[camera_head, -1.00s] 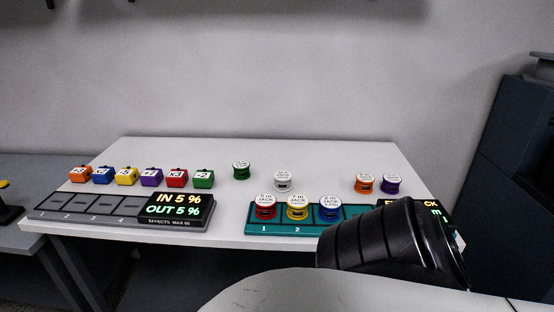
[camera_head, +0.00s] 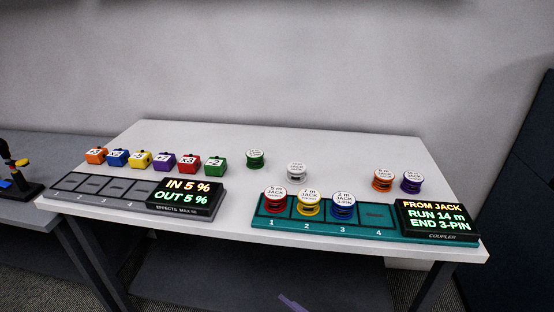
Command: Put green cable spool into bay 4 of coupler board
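The green cable spool (camera_head: 255,159) with a white top stands upright on the white table, behind the coupler board. The teal coupler board (camera_head: 392,240) lies along the table's front right. Bays 1, 2 and 3 hold a red spool (camera_head: 275,199), a yellow spool (camera_head: 309,204) and a blue spool (camera_head: 343,206). The board's display (camera_head: 438,218) reads FROM JACK, RUN 14 m, END 3-PIN.
A white spool (camera_head: 296,171), an orange spool (camera_head: 383,180) and a purple spool (camera_head: 411,182) stand behind the board. Several coloured blocks (camera_head: 163,162) line the left, behind a grey effects board (camera_head: 70,188) with empty slots. The table (camera_head: 340,160) is clear between the white and orange spools.

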